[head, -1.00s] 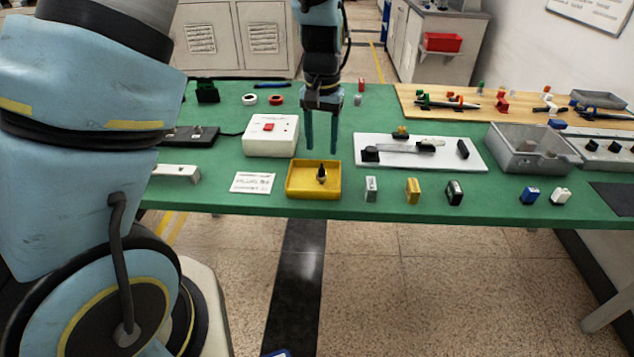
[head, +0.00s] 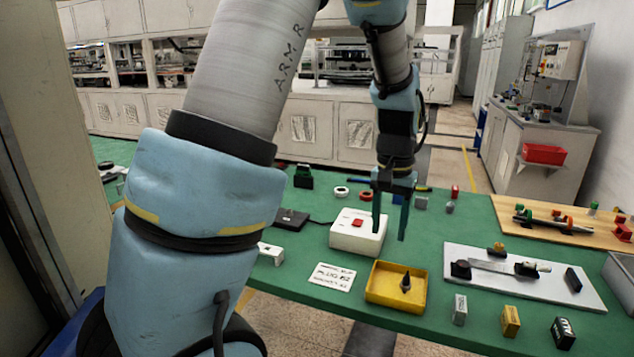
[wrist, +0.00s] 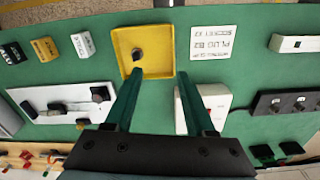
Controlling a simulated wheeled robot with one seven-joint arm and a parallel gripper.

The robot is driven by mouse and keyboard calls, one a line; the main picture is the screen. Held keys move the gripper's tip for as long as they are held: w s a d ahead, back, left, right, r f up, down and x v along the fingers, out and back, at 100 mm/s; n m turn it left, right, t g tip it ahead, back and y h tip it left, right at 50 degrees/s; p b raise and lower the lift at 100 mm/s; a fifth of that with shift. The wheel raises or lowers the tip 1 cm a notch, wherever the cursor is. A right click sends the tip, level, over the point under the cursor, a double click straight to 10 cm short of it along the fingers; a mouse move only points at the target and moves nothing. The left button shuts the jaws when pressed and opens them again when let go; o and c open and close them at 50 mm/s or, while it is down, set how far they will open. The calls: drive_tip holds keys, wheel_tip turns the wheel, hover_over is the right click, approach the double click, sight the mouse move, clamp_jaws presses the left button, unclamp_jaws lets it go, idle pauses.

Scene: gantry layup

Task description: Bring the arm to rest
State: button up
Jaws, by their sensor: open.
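My gripper (head: 390,218) hangs above the green table (head: 300,312), fingers pointing down. Its two green fingers are apart with nothing between them. In the wrist view my gripper (wrist: 155,82) is also open and empty, with the yellow tray (wrist: 157,71) beyond the fingertips. In the head view the yellow tray (head: 385,300) sits in front of and below the gripper. A small dark pointed part (head: 406,283) stands in the tray. My arm rises from the left and bends down over the table.
A printed card (head: 332,277) lies left of the tray. A white board with a bar fixture (head: 560,285) lies to the right. Several small blocks stand along the front edge, including a yellow one (head: 510,321).

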drive_tip(key=s+a+n, duration=0.2)
drive_tip(key=a+n, duration=0.1)
drive_tip(key=a, duration=0.9)
drive_tip(key=s+a+n+t, duration=0.1)
drive_tip(key=s+a+n, duration=0.1)
drive_tip(key=a, duration=1.1)
drive_tip(key=shift+s+n, duration=0.4)
drive_tip(key=shift+s, duration=0.25)
